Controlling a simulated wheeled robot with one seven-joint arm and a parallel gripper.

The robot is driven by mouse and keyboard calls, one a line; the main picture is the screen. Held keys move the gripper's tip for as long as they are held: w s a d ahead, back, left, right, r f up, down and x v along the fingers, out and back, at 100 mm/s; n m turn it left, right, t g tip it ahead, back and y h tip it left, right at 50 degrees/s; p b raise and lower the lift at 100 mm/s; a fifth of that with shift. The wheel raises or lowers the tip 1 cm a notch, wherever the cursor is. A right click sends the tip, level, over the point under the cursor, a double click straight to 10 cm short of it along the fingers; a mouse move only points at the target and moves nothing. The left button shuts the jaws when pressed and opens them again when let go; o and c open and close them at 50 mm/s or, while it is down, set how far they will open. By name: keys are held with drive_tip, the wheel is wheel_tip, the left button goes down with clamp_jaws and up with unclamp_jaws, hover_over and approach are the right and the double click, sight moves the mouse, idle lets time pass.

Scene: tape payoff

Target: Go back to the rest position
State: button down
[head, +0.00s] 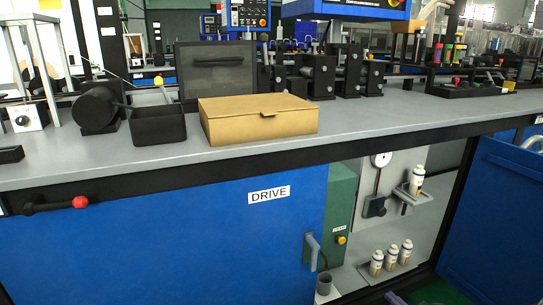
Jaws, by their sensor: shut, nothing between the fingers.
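The task names no object. In front of me stands a long workbench with a grey top (372,128). A closed brown cardboard box (258,120) lies near its front edge. A black open bin (157,126) stands just left of the box.
Below the top is a blue DRIVE panel (180,245). A black handle with a red knob (80,202) sticks out at left. An open bay holds white bottles (391,257). A blue door (500,215) stands at right. Machines line the bench's back.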

drive_tip(key=s+a+r+n+g+y+p, duration=0.1)
drive_tip(key=s+a+r+n+g, duration=0.4)
drive_tip(key=a+r+n, duration=0.45)
drive_tip(key=s+a+r+n+g+y+p, duration=0.15)
drive_tip(key=s+a+r+n+g, duration=0.25)
drive_tip(key=a+r+n+g, duration=0.5)
drive_tip(key=s+a+r+n+t+h, duration=0.1)
drive_tip(key=s+r+n+h, duration=0.4)
drive_tip(key=s, duration=0.4)
drive_tip(key=s+a+r+n+t+h+p, duration=0.1)
drive_tip(key=s+r+n+t+h, duration=0.1)
drive_tip(key=s+r+n+h, duration=0.3)
drive_tip(key=s+r+n, duration=0.1)
drive_tip(key=s+r, duration=0.2)
drive_tip(key=shift+s+a+r+n+t+p, duration=0.25)
drive_tip(key=shift+s+r+n+t+p, duration=0.05)
drive_tip(key=shift+s+r+n, duration=0.05)
